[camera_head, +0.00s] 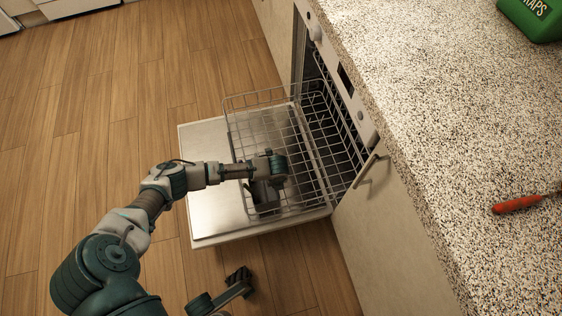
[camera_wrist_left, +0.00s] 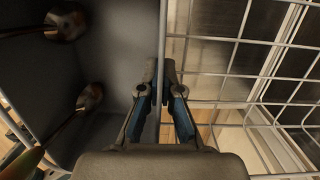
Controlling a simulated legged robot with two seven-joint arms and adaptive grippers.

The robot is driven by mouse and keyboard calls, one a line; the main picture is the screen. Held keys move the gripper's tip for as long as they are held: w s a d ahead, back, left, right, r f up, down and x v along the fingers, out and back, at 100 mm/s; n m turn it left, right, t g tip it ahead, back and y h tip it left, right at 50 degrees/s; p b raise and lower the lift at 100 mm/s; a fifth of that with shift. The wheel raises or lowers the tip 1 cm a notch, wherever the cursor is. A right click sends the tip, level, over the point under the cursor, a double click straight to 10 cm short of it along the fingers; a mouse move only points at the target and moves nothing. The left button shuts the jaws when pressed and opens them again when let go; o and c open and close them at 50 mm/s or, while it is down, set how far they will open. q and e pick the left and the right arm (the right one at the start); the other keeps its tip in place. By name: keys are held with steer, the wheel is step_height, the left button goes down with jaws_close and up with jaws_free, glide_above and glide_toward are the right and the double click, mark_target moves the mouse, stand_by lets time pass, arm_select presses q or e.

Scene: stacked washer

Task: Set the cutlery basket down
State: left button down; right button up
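The grey cutlery basket (camera_head: 264,196) is inside the wire rack over the open dishwasher door, at the rack's near end. My left gripper (camera_head: 276,168) is above it and hides part of it. In the left wrist view, the basket (camera_wrist_left: 115,45) fills the left side and holds spoons (camera_wrist_left: 90,96). The left fingers (camera_wrist_left: 161,75) stand close on either side of its thin wall and appear clamped on it. Whether the basket's bottom touches the rack is hidden. My right gripper (camera_head: 239,276) is low over the floor, away from the basket; its finger opening is unclear.
The wire rack (camera_head: 262,97) is pulled out over the lowered door (camera_head: 207,215). Bare rack wires (camera_wrist_left: 245,75) lie right of the basket in the wrist view. The speckled counter (camera_head: 430,110) is to the right, with a red-handled tool (camera_head: 517,204) and green container (camera_head: 535,17).

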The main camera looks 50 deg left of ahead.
arm_select(q)
steer(key=shift+d+r, duration=0.1)
steer(key=c, duration=1.3)
jaws_free()
